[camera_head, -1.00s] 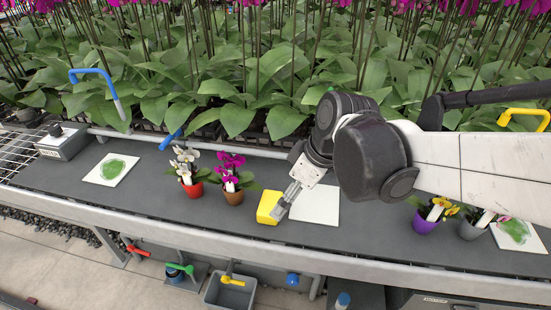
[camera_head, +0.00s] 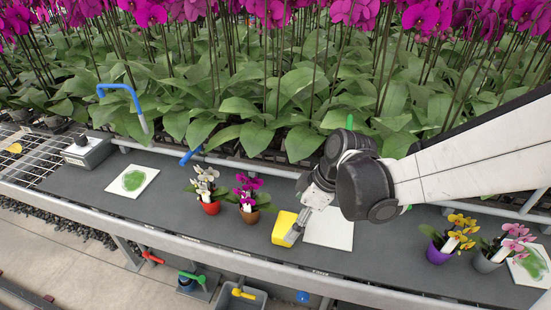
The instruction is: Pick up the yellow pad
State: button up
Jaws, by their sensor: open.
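The yellow pad (camera_head: 283,227) is a small yellow block on the dark bench, just left of a white square tile (camera_head: 331,229). My gripper (camera_head: 292,236) reaches down from the upper right, with its fingertips at the pad's right side. The gripper is open. The fingers cover part of the pad's right edge, and I cannot tell whether they touch it.
Left of the pad stand a brown pot of magenta orchids (camera_head: 250,215) and a red pot of white orchids (camera_head: 211,207). Purple (camera_head: 438,254) and grey (camera_head: 487,262) pots stand at right. A white tile with green (camera_head: 133,182) lies at left. Dense plants fill the back.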

aim_at(286, 224)
jog(key=shift+w+b+x, duration=0.15)
jog(key=shift+b+x, duration=0.3)
jog(key=shift+x, duration=1.05)
jog(key=shift+w+b+x, duration=0.2)
jog(key=shift+b+x, duration=0.2)
jog(key=shift+x, duration=1.15)
jog(key=shift+a+r, duration=0.1)
jog(key=c, duration=1.2)
